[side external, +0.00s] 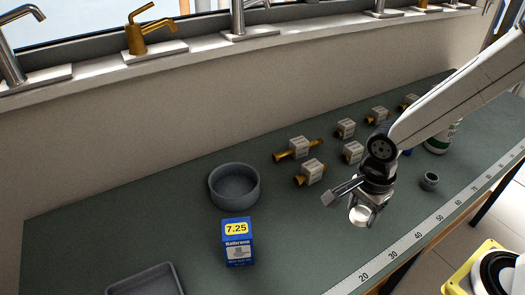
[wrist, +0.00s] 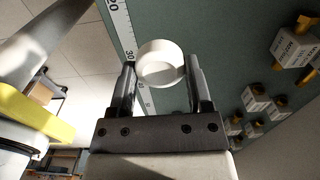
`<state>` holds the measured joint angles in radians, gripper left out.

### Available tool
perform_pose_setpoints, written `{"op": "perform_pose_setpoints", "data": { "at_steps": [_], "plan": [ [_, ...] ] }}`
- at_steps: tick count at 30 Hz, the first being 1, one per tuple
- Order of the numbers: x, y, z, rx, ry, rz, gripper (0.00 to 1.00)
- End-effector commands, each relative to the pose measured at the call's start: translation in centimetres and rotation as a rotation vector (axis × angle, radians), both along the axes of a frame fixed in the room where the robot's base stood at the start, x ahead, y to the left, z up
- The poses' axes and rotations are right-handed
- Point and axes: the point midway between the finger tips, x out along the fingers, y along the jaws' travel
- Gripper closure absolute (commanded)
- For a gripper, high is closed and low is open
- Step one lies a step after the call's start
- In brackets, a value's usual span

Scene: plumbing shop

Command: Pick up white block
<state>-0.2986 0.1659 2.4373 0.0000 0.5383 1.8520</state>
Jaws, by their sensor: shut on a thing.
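My gripper (side external: 362,202) is above the right half of the green bench top, pointing down. In the wrist view its two fingers (wrist: 161,78) are shut on a short, round white piece (wrist: 158,50), one finger on each side. This piece looks like a ring or cup with a hollow face, not a square block. In the side view the white piece (side external: 360,215) shows between the fingertips. It seems to be off the bench, but its exact height cannot be told.
Several white boxy labelled pieces with brass ends (side external: 299,147) stand behind my gripper. A grey round bowl (side external: 234,199), a blue box (side external: 238,243) and a grey tray (side external: 146,280) are to the left. A small grey cup (side external: 429,181) and white bottle (side external: 440,140) are right. A ruler strip (side external: 408,242) lines the front edge.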

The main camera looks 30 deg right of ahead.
Motion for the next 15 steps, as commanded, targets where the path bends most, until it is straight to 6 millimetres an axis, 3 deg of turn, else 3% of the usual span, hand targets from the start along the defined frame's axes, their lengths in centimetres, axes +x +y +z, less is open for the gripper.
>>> {"op": "perform_pose_setpoints", "data": {
  "at_steps": [15],
  "plan": [
    [-1.6, -0.3, 0.7, 0.000, 0.000, 0.000, 0.93]
  ]
}}
